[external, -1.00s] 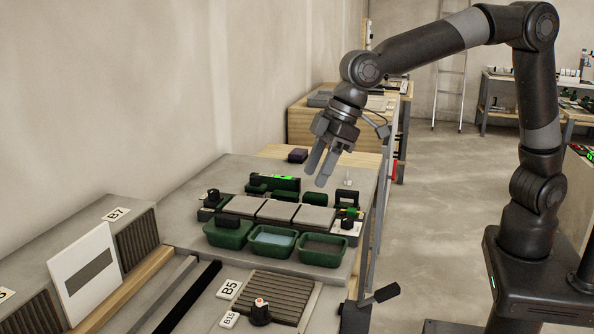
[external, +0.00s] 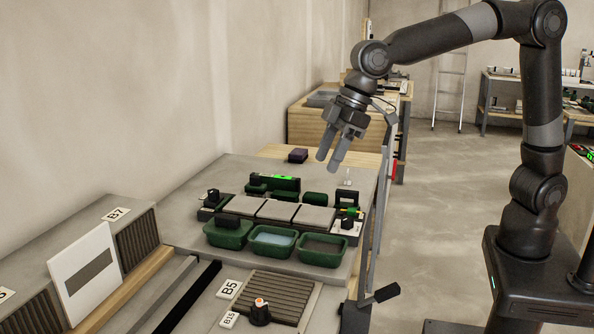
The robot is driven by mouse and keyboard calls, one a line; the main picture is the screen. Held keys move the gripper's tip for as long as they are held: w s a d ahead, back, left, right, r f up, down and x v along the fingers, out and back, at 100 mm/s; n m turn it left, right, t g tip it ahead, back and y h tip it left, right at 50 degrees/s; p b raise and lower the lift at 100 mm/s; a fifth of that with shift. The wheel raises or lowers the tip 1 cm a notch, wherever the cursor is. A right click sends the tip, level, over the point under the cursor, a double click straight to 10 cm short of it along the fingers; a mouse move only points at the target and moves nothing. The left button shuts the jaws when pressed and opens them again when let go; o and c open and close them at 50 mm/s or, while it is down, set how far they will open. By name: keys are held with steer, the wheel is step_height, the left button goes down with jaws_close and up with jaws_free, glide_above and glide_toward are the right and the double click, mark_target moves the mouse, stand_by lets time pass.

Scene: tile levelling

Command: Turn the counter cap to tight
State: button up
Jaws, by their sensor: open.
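My gripper (external: 327,164) is open and empty, its two fingers pointing down. It appears in the air above the back right of the grey worktop (external: 180,222) and touches nothing. A small black knob-like cap with a pale and orange top (external: 260,312) stands at the front by the B15 label (external: 229,319). Another small dark knob (external: 213,197) stands at the left end of the tile row. I cannot tell which of these is the counter cap, nor how tight either is.
Grey tiles (external: 276,210) lie in a row across the worktop. Green tubs (external: 272,241) stand in front of them. A ribbed grey plate (external: 275,296) lies at the front.

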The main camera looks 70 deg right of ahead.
steer(key=w+a+f+n+g, duration=0.1)
steer(key=w+a+f+n, duration=0.15)
steer(key=a, duration=0.35)
steer(key=w+a+f+n+g, duration=0.1)
steer(key=w+a+f+n, duration=0.15)
steer(key=a+n, duration=0.2)
steer(key=n+g+y, duration=0.2)
steer(key=n, duration=0.4)
glide_toward(260, 304)
steer(key=x, duration=0.9)
steer(key=shift+w+d+f, duration=0.15)
steer(key=shift+d+f, duration=0.1)
steer(key=shift+f, duration=0.1)
steer(key=c, duration=1)
